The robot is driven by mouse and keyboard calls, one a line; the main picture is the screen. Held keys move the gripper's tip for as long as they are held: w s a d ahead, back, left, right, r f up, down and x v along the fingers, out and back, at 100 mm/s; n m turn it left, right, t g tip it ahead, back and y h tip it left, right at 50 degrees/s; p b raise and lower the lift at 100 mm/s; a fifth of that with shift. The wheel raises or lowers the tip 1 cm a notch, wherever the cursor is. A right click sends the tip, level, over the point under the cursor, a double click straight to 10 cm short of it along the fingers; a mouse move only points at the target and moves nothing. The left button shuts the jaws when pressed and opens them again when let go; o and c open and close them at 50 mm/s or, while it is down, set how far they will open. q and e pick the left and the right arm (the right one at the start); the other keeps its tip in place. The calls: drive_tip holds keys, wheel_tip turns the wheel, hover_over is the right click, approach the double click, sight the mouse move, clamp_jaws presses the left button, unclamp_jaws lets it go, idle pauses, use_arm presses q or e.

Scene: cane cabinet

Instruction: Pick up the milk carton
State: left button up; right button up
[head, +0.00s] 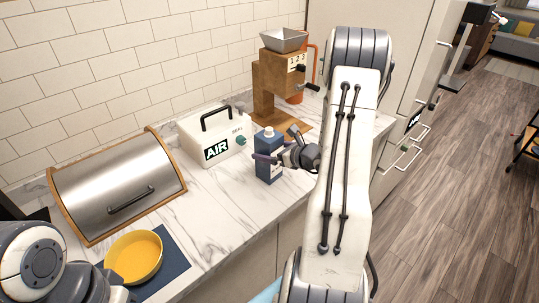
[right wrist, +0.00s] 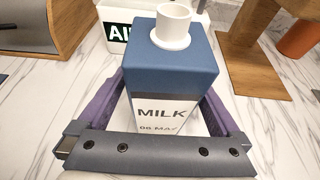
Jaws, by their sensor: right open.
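The milk carton (head: 269,163) is a blue box with a white cap and a white label, standing upright on the marble counter. In the right wrist view the carton (right wrist: 174,63) fills the middle, with "MILK" readable on its label. My right gripper (head: 274,148) is at the carton, and its two purple fingers lie along either side of it. The jaws are open, with the carton between the fingers; a narrow gap shows beside the carton at the left finger. The carton's lower part is hidden by the gripper in the wrist view. My left gripper cannot be made out; only arm parts show at lower left.
A white "AIR SEAL" box (head: 195,143) stands behind and left of the carton. A wooden grinder (head: 272,82) stands behind it on a wooden base. A steel bread box (head: 110,185) and a yellow bowl (head: 134,260) on a blue mat (head: 172,262) are at left.

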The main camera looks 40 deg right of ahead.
sight(265, 138)
drive_tip(key=x, duration=0.3)
drive_tip(key=shift+w+f+p, duration=0.15)
drive_tip(key=shift+p, duration=0.25)
use_arm(q)
drive_tip(key=shift+r, duration=0.75)
use_arm(e)
drive_tip(key=shift+c, duration=0.3)
drive_tip(key=c, duration=1.3)
drive_tip(key=r, duration=0.1)
drive_tip(key=r+b, duration=0.1)
drive_tip(key=r, duration=0.1)
drive_tip(key=s+r, duration=0.1)
drive_tip(key=shift+d+r+b, duration=0.15)
drive_tip(key=shift+r+b, duration=0.2)
use_arm(q)
wheel_tip(265, 138, down, 3)
drive_tip(key=shift+b, duration=0.65)
use_arm(e)
drive_tip(key=r+v, duration=0.1)
drive_tip(key=v, duration=1.1)
drive_tip(key=shift+w+r, duration=0.25)
drive_tip(key=shift+r, duration=0.2)
